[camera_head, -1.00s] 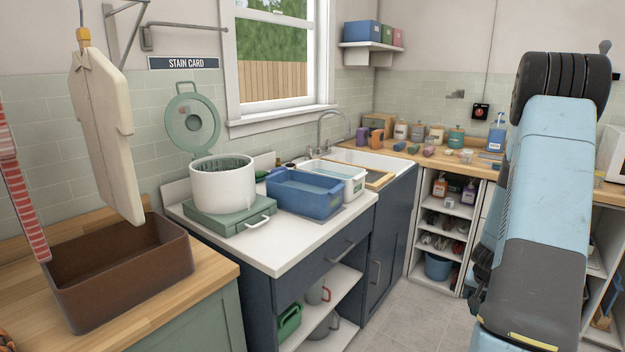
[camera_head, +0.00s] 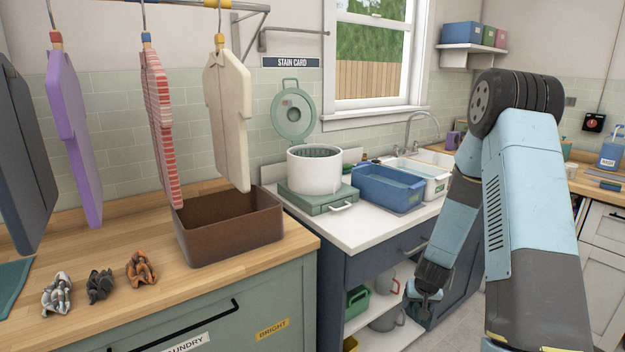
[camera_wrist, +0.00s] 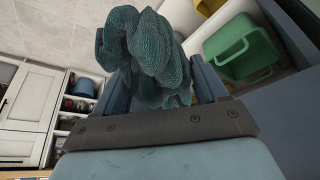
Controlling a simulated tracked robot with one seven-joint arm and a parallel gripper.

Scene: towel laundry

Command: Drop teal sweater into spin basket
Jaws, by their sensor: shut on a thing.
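The teal sweater (camera_wrist: 148,55) is a crumpled knit bundle between the fingers of my gripper (camera_wrist: 160,85) in the wrist view. The gripper is shut on it. In the head view my gripper (camera_head: 424,296) hangs low in front of the dark counter with the sink, below the worktop; the sweater is hard to make out there. The spin basket is most likely the white round drum (camera_head: 314,172) on a green base, with its round green lid (camera_head: 293,112) raised behind it. The drum is open at the top, and my gripper is to its right and lower.
A blue basin (camera_head: 388,190) stands right of the drum. A brown bin (camera_head: 235,238) sits on the wooden counter to the left, below hanging garments (camera_head: 232,120). Small crumpled garments (camera_head: 100,285) lie at front left. Open shelves under the white worktop hold a green container (camera_wrist: 238,48).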

